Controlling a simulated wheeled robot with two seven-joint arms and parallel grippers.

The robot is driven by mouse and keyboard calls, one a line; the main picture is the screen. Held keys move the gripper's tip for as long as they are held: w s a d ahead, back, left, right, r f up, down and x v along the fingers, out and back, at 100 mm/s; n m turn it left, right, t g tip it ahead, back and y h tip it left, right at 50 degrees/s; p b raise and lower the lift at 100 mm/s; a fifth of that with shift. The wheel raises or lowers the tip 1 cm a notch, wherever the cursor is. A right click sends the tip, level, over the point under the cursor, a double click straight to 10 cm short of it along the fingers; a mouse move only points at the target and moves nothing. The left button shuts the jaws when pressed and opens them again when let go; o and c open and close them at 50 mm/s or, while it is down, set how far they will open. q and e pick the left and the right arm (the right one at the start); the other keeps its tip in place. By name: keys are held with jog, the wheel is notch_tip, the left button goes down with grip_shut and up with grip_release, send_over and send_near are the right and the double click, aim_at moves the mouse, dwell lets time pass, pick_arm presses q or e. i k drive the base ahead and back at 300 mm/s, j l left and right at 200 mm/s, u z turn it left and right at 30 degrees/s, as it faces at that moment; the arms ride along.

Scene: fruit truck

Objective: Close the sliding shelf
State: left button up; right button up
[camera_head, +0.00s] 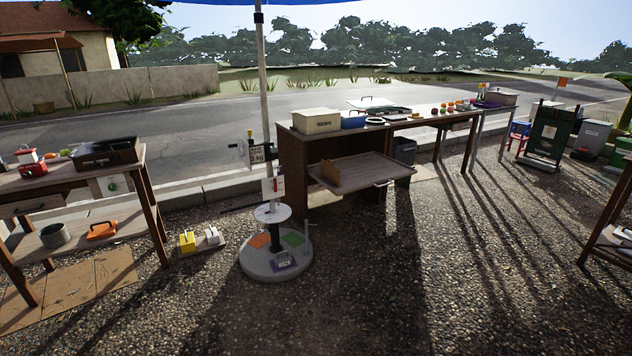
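The sliding shelf (362,174) is a flat wooden board pulled out from the front of a brown wooden cabinet (297,165) near the middle of the head view. A handle (383,184) sits on its front edge. A small upright brown piece (330,170) stands on its left part. The shelf's top is otherwise bare. The space under it is dark. Neither of my grippers shows in this view.
A pole (263,95) on a round grey base (276,258) stands left of the cabinet. Yellow and white weights (200,239) lie on the ground. A table (150,200) stands at left. Gravel ground (400,285) in front of the shelf is clear.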

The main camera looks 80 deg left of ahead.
aim_at(361, 171)
jog(key=u, duration=2.3)
jog(key=i+j, duration=0.6)
jog(key=j, duration=0.15)
jog(key=i+z, duration=0.3)
jog(key=i, duration=0.2)
jog(key=i+j+z, duration=0.1)
jog(key=i+z, duration=0.2)
jog(key=i, duration=0.25)
jog(key=i+j+z, duration=0.3)
jog(key=i, duration=0.2)
jog(key=i+l+z, duration=0.1)
jog(key=i+z, duration=0.15)
jog(key=i, duration=1.4)
jog(key=i+u, duration=0.8)
jog(key=u, duration=0.15)
jog(key=i+l+u, duration=0.25)
jog(key=i+u, duration=0.25)
jog(key=i+l+u, duration=0.15)
jog(key=i+u, duration=0.15)
jog(key=u, duration=0.2)
jog(key=i+l+u, duration=0.25)
jog(key=u, duration=0.25)
jog(key=i+l+u, duration=0.25)
jog(key=l+u, duration=0.2)
jog(key=i+l+u, duration=0.15)
jog(key=l+u, duration=0.2)
jog(key=u, duration=0.15)
